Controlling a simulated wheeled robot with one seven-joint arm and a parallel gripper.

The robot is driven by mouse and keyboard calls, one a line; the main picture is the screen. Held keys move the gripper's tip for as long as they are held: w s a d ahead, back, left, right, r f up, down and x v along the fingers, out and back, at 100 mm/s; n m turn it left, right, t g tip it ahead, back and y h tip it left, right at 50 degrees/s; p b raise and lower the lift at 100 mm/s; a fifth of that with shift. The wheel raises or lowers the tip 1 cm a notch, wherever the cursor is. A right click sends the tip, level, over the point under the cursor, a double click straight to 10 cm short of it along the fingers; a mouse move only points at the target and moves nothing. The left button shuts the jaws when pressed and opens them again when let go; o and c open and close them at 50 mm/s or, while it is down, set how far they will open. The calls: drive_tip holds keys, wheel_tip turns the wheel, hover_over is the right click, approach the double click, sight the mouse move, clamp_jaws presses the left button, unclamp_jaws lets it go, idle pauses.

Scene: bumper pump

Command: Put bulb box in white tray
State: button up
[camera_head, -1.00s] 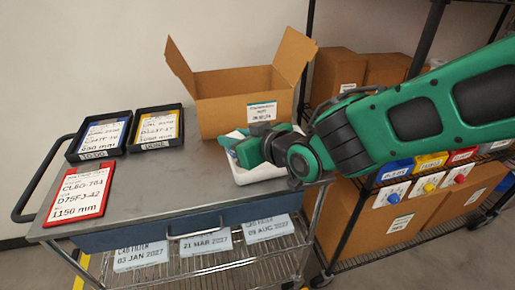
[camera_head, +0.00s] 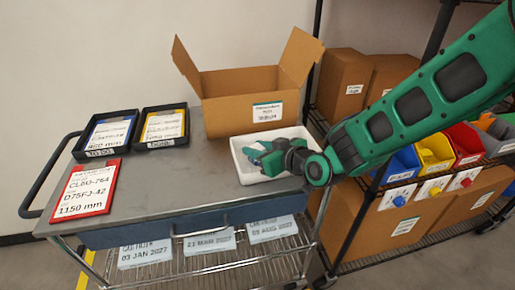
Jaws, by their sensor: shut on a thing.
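The white tray (camera_head: 239,167) sits on the right end of the grey cart top, in front of the open cardboard box. My gripper (camera_head: 262,158) reaches in from the right and is low over the tray's inside. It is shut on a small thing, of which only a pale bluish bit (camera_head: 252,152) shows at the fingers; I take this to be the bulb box. My gripper hides most of it. I cannot tell whether it touches the tray floor.
The open cardboard box (camera_head: 236,112) stands right behind the tray. Two black trays with cards (camera_head: 105,134) and a red-framed card (camera_head: 88,188) lie on the left. A shelf with coloured bins (camera_head: 433,152) stands right. The cart's middle (camera_head: 175,180) is clear.

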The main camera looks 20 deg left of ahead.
drive_tip(key=o, duration=1)
drive_tip(key=shift+o, duration=0.2)
drive_tip(key=shift+s+d+r, duration=0.1)
drive_tip(key=v, duration=1.1)
drive_tip(key=shift+s+d+r, duration=0.1)
drive_tip(key=shift+s+d, duration=0.1)
drive_tip(key=shift+d, duration=0.1)
